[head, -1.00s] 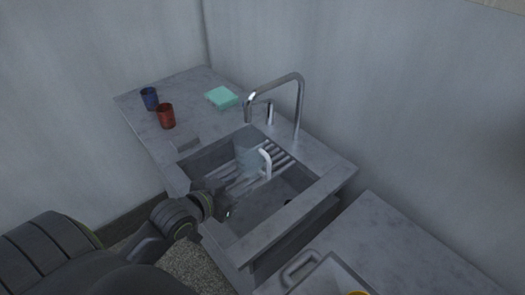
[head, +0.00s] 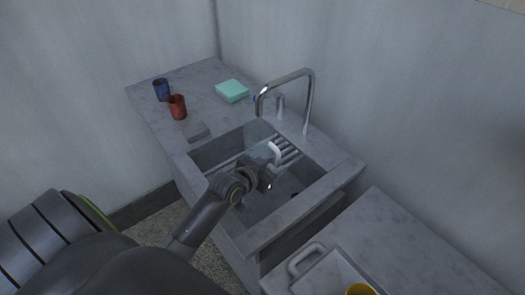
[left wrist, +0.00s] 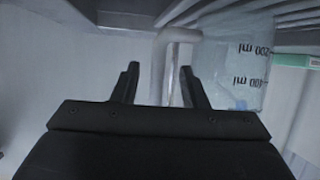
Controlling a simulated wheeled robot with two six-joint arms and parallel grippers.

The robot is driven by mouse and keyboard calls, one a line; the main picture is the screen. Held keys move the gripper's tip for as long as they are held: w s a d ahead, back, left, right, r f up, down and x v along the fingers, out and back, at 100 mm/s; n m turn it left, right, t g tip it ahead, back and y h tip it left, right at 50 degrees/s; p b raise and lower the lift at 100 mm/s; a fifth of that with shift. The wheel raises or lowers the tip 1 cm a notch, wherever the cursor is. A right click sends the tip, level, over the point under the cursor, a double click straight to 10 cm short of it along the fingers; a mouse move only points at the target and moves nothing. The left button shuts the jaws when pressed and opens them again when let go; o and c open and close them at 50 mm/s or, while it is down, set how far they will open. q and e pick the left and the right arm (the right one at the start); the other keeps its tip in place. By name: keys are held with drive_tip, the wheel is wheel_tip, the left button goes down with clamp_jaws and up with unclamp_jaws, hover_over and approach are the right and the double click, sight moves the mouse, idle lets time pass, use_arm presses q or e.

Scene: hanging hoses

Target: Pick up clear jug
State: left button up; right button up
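The clear jug (head: 257,153) with a pale handle is in the sink, mostly hidden behind my left gripper (head: 268,174) in the head view. In the left wrist view the jug's clear wall (left wrist: 235,62) shows black ml markings, upside down. Its whitish handle (left wrist: 160,62) stands between the two dark fingertips of my left gripper (left wrist: 160,82). The fingers are apart, with a gap on the handle's left side. Whether the right finger touches the handle I cannot tell. My right gripper is not in view.
The grey sink (head: 225,152) has a ribbed rack, and a tall metal faucet (head: 311,95) rises behind it. A red cup (head: 177,107), a blue cup (head: 161,90) and a teal box (head: 232,91) stand on the left counter. A tray (head: 335,275) is at lower right.

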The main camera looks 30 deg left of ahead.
use_arm(q)
drive_tip(key=shift+p+x, duration=0.4)
drive_tip(key=shift+x, duration=1.85)
drive_tip(key=shift+d, duration=0.1)
clamp_jaws()
